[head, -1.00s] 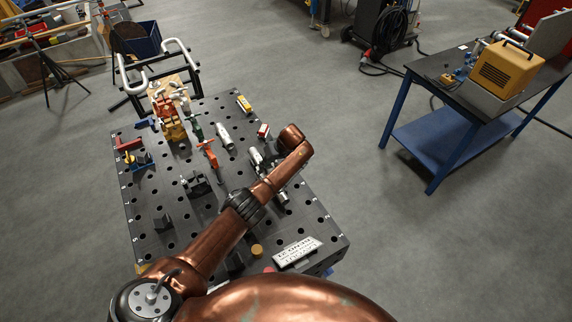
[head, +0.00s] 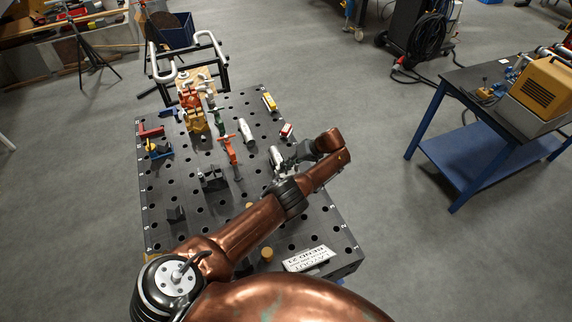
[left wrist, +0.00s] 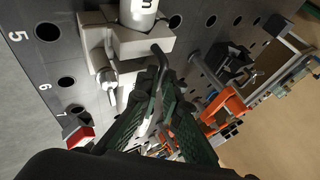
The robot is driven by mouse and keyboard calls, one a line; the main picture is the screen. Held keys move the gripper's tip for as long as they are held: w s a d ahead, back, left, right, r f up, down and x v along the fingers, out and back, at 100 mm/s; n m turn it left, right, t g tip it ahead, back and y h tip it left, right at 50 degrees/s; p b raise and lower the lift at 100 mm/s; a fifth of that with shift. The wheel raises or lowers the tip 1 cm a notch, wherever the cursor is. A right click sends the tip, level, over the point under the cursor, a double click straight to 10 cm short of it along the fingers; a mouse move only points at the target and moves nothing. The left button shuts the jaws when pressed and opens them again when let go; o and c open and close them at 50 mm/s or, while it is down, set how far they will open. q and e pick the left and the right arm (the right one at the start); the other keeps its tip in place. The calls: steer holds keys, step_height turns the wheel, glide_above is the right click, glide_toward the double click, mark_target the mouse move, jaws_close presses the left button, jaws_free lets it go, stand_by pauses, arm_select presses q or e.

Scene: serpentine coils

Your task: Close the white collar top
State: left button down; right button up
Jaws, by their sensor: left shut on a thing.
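The white collar (left wrist: 126,45) is a pale block around a light cylinder (left wrist: 138,12) with dark lettering, at the top of the left wrist view. A metal eye bolt (left wrist: 110,80) shows beside it. A dark bent handle (left wrist: 158,56) runs from the collar down between my fingers. My left gripper (left wrist: 150,95), with dark green fingers, is shut on this handle. In the head view the collar (head: 275,157) is small, next to my left gripper (head: 287,166) and partly hidden by my arm. The exact angle of the top cannot be told. My right gripper is out of view.
The dark perforated table (head: 190,230) also carries an orange clamp (head: 229,150), another white cylinder (head: 245,131), a red-and-white block (head: 286,130) and a white sign (head: 309,258). A blue-legged bench (head: 470,155) stands apart at right.

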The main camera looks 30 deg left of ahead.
arm_select(q)
steer(key=c, duration=2.1)
jaws_free()
steer(key=shift+w+d, duration=0.1)
steer(key=shift+w, duration=0.05)
steer(key=v, duration=1.2)
steer(key=shift+f, duration=0.1)
